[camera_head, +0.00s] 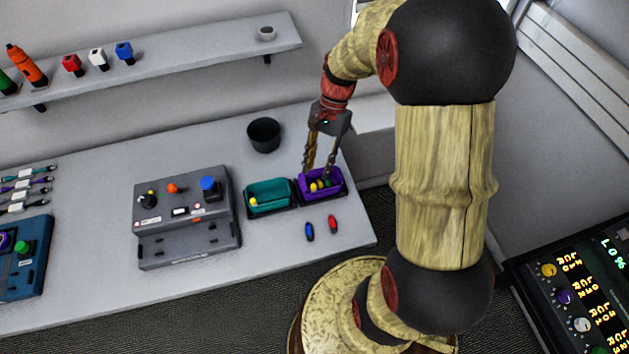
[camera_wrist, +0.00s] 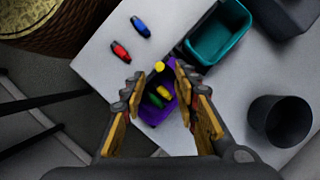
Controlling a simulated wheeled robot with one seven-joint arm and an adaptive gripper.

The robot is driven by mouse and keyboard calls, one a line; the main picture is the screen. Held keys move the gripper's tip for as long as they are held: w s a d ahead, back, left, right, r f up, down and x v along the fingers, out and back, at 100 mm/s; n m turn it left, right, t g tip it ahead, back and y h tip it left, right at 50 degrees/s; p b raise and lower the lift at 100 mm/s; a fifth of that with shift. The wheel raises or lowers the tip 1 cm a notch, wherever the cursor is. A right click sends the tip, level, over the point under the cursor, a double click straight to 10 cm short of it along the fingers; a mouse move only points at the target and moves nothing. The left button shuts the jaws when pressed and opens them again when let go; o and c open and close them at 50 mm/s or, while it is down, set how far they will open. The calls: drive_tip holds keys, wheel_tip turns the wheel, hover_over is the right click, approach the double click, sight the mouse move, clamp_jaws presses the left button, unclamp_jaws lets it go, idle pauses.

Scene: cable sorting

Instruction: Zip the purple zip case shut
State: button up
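The purple zip case (camera_head: 338,190) stands open at the right end of the table, with yellow and green pieces inside. It also shows in the wrist view (camera_wrist: 172,104), between my fingers, with its contents visible from above. A small yellow piece (camera_wrist: 159,66) shows at its far end in the wrist view; I cannot tell whether it is a zip pull. My gripper (camera_head: 317,174) points down over the case. Its two fingers (camera_wrist: 158,80) are spread apart with nothing held between them. Whether the fingertips touch the case is unclear.
A teal case (camera_head: 270,207) stands just left of the purple one. A blue connector (camera_head: 309,232) and a red connector (camera_head: 333,224) lie in front. A dark cup (camera_head: 264,134) stands behind, and a grey control box (camera_head: 187,215) is farther left. A shelf (camera_head: 190,55) runs above.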

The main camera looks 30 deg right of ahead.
sight(314, 185)
drive_tip(key=shift+b+x, duration=0.6)
drive_tip(key=shift+x, duration=2.15)
drive_tip(key=c, duration=0.3)
clamp_jaws()
